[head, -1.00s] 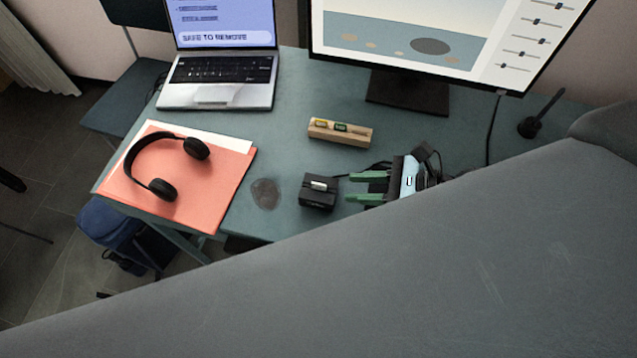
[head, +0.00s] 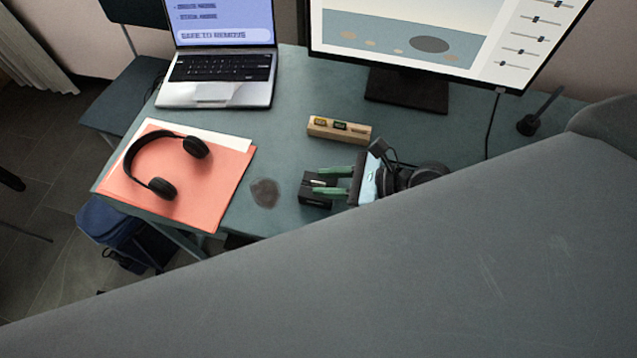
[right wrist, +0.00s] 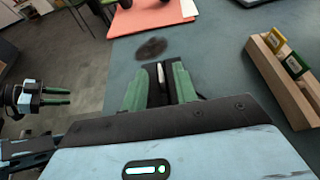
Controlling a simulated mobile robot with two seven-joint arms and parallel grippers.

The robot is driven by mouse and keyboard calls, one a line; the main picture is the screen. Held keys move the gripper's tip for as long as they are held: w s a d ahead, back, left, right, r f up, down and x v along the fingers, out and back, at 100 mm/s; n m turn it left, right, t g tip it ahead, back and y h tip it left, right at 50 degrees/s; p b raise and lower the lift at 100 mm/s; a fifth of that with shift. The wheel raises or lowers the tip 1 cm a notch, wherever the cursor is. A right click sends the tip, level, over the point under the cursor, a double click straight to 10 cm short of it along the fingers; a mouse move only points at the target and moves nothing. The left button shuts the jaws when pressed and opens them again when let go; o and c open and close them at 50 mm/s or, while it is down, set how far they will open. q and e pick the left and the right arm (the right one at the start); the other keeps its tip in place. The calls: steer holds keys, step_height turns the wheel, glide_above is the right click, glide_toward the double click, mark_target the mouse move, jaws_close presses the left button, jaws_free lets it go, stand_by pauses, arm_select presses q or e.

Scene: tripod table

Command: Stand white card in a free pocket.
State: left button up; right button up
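The white card (head: 318,183) stands in a small black box (head: 316,203) near the desk's front edge; it also shows in the right wrist view (right wrist: 160,74). My right gripper (head: 316,180) is open, its green fingers on either side of the card, with a gap visible in the wrist view. A wooden holder (head: 325,135) lies behind, with a yellow card (head: 320,122) and a green card (head: 340,126) in its left and middle pockets; its right part has no card. My left gripper (right wrist: 68,96) shows only in the right wrist view, off the desk, fingers apart.
A coral folder (head: 215,185) with black headphones (head: 163,188) lies at left. A laptop (head: 220,75) and a monitor (head: 408,90) stand at the back. A dark round patch (head: 265,193) is left of the box. Desk between box and holder is clear.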

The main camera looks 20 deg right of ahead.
jaws_close()
arm_select(q)
steer(key=shift+s+f, duration=0.15)
steer(key=shift+s, duration=0.2)
steer(key=shift+s, duration=0.1)
arm_select(e)
steer(key=shift+r, duration=0.15)
